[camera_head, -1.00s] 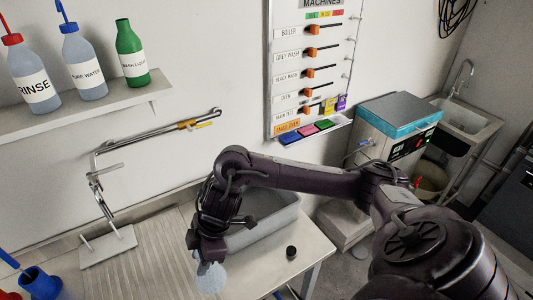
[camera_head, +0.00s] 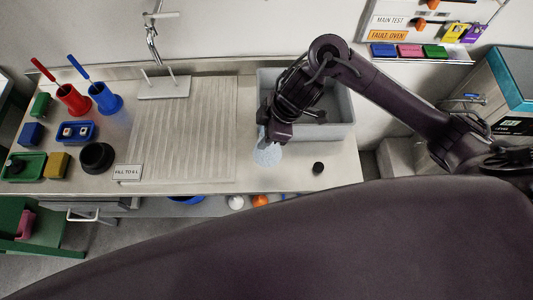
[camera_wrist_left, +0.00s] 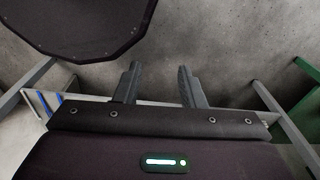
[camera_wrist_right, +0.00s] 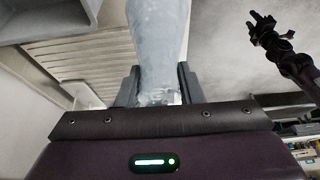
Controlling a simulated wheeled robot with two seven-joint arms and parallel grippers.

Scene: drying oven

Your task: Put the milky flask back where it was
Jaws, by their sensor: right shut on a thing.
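The milky flask (camera_head: 267,154) shows as a pale, cloudy rounded body below my right gripper (camera_head: 268,137) in the head view, over the counter's right part, in front of the grey basin. My right gripper is shut on it. In the right wrist view the flask (camera_wrist_right: 158,40) stands out between the two fingers (camera_wrist_right: 157,92), with a whitish, uneven patch near them. Whether the flask touches the counter I cannot tell. My left gripper (camera_wrist_left: 156,88) shows only in its wrist view, fingers apart and nothing between them, above grey floor.
The grey basin (camera_head: 345,132) is behind the flask. A small black cap (camera_head: 318,168) lies to its right. The ribbed drainboard (camera_head: 205,130) to the left is clear. Red (camera_head: 72,100) and blue (camera_head: 106,100) holders, a black cup (camera_head: 97,157) and small trays fill the counter's left end.

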